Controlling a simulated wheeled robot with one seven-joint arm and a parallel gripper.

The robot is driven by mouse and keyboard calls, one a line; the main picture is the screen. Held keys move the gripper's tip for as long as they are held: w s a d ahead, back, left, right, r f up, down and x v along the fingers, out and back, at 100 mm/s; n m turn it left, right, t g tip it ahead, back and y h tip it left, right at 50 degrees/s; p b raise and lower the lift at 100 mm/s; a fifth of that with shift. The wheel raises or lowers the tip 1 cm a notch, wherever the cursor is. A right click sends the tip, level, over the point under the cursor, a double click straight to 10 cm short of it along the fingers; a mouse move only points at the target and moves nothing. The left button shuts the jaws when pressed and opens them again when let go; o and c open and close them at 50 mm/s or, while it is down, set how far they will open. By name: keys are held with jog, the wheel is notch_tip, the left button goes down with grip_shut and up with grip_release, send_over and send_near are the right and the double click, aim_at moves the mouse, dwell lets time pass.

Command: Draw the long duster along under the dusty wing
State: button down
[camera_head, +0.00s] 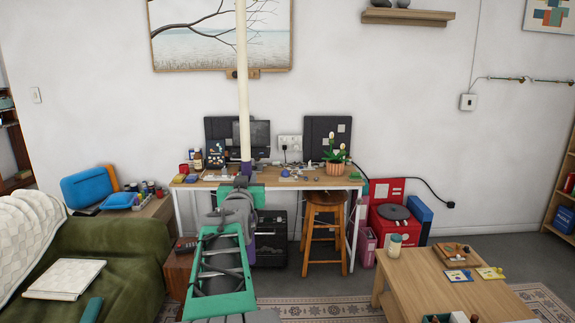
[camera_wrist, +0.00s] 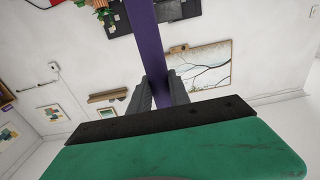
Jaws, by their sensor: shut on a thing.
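The long duster (camera_head: 243,90) stands almost upright in the head view, a cream pole above a purple handle. Its upper end runs out of the top of the picture, so its dusting head is hidden. In the wrist view the purple handle (camera_wrist: 145,35) passes between the two grey fingers of my gripper (camera_wrist: 162,92), which is shut on it. In the head view my green and grey arm reaches up to the handle from the bottom. No dusty wing shows in either view.
Behind the pole hangs a framed branch picture (camera_head: 190,40), with a wall shelf (camera_head: 408,17) to its right. A cluttered desk (camera_head: 330,183) with a stool (camera_head: 324,222) stands at the wall. A sofa (camera_head: 125,260) is left, a low table (camera_head: 430,285) right. Rug floor lies between.

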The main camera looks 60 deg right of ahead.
jog(key=s+d+r+m+g+h, duration=0.1)
jog(key=s+d+r+m+g, duration=0.15)
jog(key=s, duration=0.25)
jog(key=s+d+r+m+g+h, duration=0.1)
jog(key=s+d+r+g, duration=0.1)
jog(key=s+r+g, duration=0.3)
notch_tip(320, 180, up, 12)
jog(key=s+a+t+p, duration=0.1)
jog(key=t+p, duration=0.1)
jog(key=p, duration=0.8)
jog(key=shift+a, duration=0.35)
jog(key=shift+f, duration=0.1)
jog(key=shift+f, duration=0.1)
jog(key=shift+s+a+b, duration=0.15)
jog(key=shift+b, duration=0.3)
